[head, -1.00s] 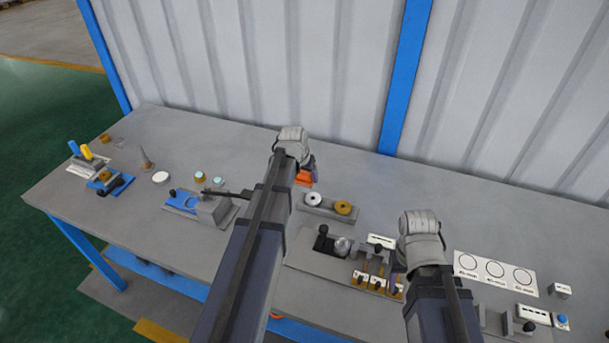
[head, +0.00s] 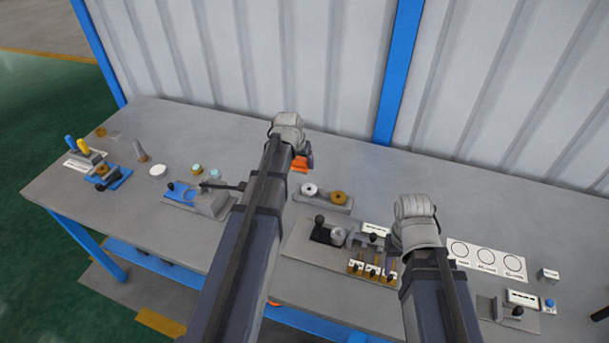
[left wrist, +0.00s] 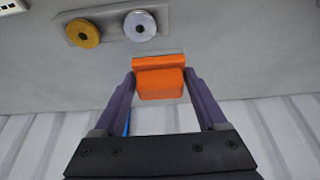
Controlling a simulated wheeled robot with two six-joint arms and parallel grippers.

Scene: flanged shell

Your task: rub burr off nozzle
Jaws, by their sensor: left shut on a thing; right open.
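My left gripper (left wrist: 161,98) is shut on an orange block (left wrist: 159,80) with a wider flat lip, held between its purple fingers. In the head view the orange block (head: 300,163) shows beside my left gripper (head: 309,157), behind the small rack. A rounded silver part (head: 338,237), perhaps the nozzle, sits in a grey fixture with a black knob (head: 320,220). No burr can be made out. My right gripper (head: 397,248) is open just right of that fixture; its fingers are mostly hidden by my wrist.
A rack holds a silver wheel (head: 309,190) and a brass wheel (head: 338,198). Several small black-knobbed levers (head: 372,270) stand in front of the fixture. A circle-marked card (head: 487,257) lies at right. A blue fixture (head: 183,196) and grey cone (head: 140,151) stand at left.

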